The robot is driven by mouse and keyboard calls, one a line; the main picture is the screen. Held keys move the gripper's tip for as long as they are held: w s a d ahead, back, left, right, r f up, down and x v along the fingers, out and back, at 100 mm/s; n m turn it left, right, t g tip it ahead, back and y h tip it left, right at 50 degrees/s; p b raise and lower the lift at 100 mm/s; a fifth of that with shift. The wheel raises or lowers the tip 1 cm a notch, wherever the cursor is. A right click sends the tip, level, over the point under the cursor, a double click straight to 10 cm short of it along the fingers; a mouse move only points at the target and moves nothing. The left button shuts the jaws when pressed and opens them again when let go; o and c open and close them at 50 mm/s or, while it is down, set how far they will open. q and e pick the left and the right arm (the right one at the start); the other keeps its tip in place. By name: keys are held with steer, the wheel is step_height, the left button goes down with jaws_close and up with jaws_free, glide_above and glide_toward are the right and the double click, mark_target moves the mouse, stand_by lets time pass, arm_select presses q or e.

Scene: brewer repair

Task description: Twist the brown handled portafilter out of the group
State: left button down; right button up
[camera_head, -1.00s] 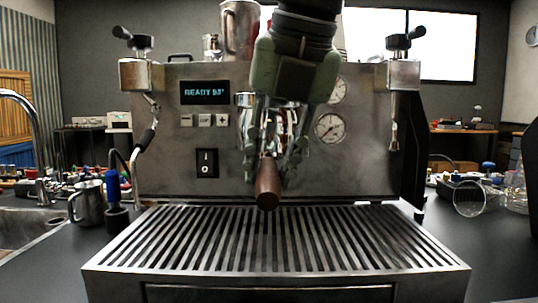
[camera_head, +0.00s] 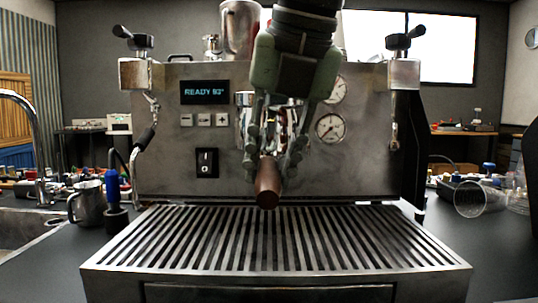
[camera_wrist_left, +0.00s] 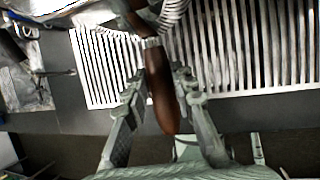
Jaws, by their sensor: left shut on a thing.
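The brown handled portafilter (camera_head: 268,184) is at the group (camera_head: 245,103) on the front of the espresso machine (camera_head: 160,175). Its handle points out toward me and slightly down. My left gripper (camera_head: 271,160) comes down from above and is shut on the handle, a finger on each side. In the left wrist view the brown handle (camera_wrist_left: 163,90) lies between the two fingers of my left gripper (camera_wrist_left: 157,85). My gripper hides much of the group, so I cannot tell how the portafilter's head sits in it. My right gripper is not in view.
A slatted drip tray (camera_head: 275,238) lies below the handle, with clear space above it. Steam wands hang at the left (camera_head: 146,138) and right (camera_head: 394,135). A metal jug (camera_head: 88,203) stands at the left by the sink; a glass (camera_head: 470,199) lies at the right.

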arm_select(q)
steer(key=shift+s+f, duration=0.1)
stand_by(0.4)
steer(key=shift+a+m+b, duration=0.4)
steer(key=shift+b, duration=0.1)
steer(key=w+a+m+h+b, duration=0.1)
steer(key=w+a+m+h, duration=0.1)
steer(key=a+m, duration=0.4)
steer(key=shift+w+m+h, duration=0.25)
steer(key=shift+m+h, duration=0.45)
steer(key=shift+m, duration=0.1)
stand_by(0.5)
steer(key=shift+r+p, duration=0.2)
steer(key=shift+p, duration=0.1)
steer(key=shift+f+b, duration=0.9)
steer(key=shift+b, duration=0.05)
stand_by(3.8)
